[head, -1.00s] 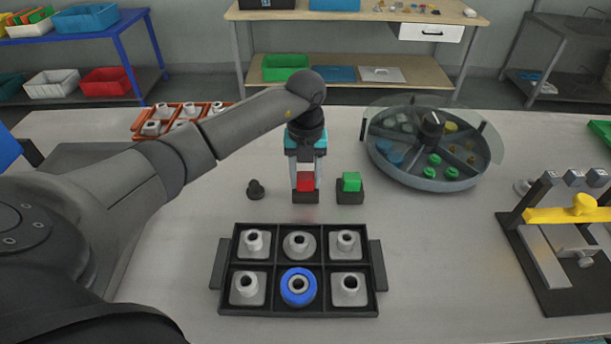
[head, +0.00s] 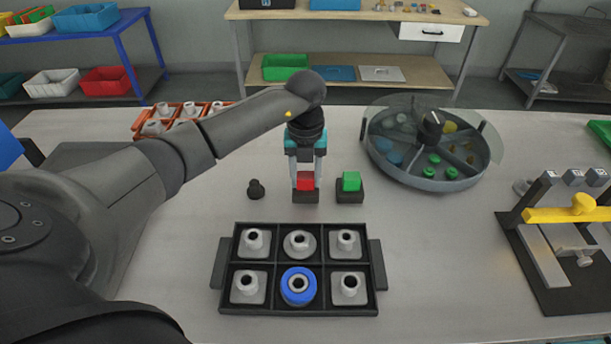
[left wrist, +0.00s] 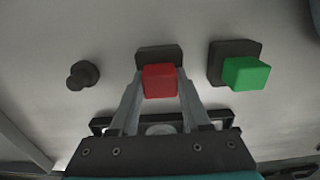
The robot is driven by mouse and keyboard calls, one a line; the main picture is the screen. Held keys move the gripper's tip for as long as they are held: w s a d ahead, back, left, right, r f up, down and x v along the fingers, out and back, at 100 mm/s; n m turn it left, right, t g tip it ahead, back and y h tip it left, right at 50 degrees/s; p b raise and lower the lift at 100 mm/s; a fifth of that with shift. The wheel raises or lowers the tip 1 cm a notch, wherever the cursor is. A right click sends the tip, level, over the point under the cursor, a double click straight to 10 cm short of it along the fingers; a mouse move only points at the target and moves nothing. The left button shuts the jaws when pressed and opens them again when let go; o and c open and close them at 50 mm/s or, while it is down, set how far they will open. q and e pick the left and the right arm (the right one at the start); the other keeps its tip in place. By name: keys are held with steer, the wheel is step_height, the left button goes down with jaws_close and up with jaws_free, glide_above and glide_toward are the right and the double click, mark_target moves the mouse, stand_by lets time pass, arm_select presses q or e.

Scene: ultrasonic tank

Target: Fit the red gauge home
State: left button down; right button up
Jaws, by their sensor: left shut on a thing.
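The red gauge (head: 305,181) is a small red block standing upright at a dark base (head: 305,197) on the table. My left gripper (head: 305,174) comes down over it from above, shut on it. In the left wrist view the red gauge (left wrist: 160,80) shows between the two fingertips (left wrist: 160,88), with the dark base (left wrist: 158,53) just beyond it. Whether the gauge is fully seated in the base is hard to tell. A green block (head: 351,181) sits on a similar dark base to the right. My right gripper is not in view.
A small black knob (head: 255,189) stands left of the red gauge. In front is a black tray (head: 228,310) with several grey fittings and one blue ring. A round divided tank (head: 428,182) stands back right, a yellow-barred fixture (head: 560,215) at right. Bare table lies between.

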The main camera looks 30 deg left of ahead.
mark_target(307, 175)
arm_select(q)
steer(key=shift+f, duration=0.1)
steer(key=shift+c, duration=2.1)
jaws_free()
steer(key=shift+o, duration=0.7)
steer(key=shift+s+f, duration=0.1)
steer(key=shift+a, duration=0.1)
step_height(307, 175, up, 16)
steer(key=p, duration=0.1)
steer(key=shift+d+f, duration=0.15)
steer(key=shift+d, duration=0.05)
